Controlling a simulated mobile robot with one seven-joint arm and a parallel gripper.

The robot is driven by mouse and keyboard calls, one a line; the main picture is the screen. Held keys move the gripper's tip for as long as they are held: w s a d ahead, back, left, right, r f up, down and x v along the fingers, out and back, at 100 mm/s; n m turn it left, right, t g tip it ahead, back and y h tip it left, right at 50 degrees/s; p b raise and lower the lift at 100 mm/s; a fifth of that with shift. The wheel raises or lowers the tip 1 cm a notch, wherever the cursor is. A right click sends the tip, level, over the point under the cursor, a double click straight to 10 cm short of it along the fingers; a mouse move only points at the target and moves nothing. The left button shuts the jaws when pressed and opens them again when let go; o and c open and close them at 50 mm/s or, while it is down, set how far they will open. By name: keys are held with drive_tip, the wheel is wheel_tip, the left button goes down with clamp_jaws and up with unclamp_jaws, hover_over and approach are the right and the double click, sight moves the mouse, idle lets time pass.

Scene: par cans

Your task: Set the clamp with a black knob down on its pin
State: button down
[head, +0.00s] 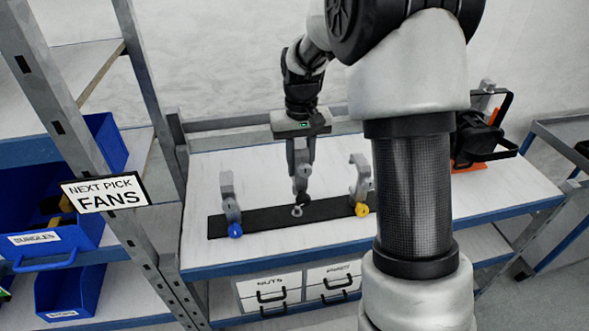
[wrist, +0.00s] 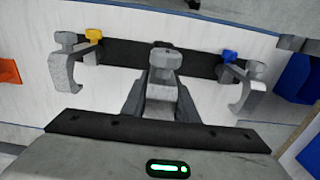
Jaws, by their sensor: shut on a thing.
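My gripper (head: 301,160) points down over the middle of a black strip (head: 262,218) on the bench and is shut on a grey clamp (head: 302,184). The clamp hangs roughly upright, with a dark knob low on its front. A small pale ring-like piece (head: 297,211) shows on the strip just below it; I cannot tell whether the two touch. In the wrist view, the clamp (wrist: 164,62) sits between the fingers of my gripper (wrist: 161,98), its lower part hidden.
A clamp with a blue knob (head: 230,203) stands at the strip's left end. One with a yellow knob (head: 360,183) stands at its right end. A shelf post (head: 85,135) rises at left. The bench (head: 205,170) is otherwise mostly clear.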

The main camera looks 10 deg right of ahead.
sight(298, 187)
drive_tip(key=shift+w+a, duration=0.1)
drive_tip(key=shift+a, duration=0.2)
drive_tip(key=shift+f+b, duration=2.05)
drive_tip(key=shift+f, duration=0.85)
drive_tip(key=shift+f+b, duration=0.7)
drive_tip(key=shift+f, duration=0.65)
drive_tip(key=c, duration=0.8)
unclamp_jaws()
drive_tip(key=shift+o, duration=0.2)
drive_tip(key=shift+r, duration=0.25)
drive_tip(key=shift+r+p, duration=4.05)
drive_tip(key=shift+r, duration=1.25)
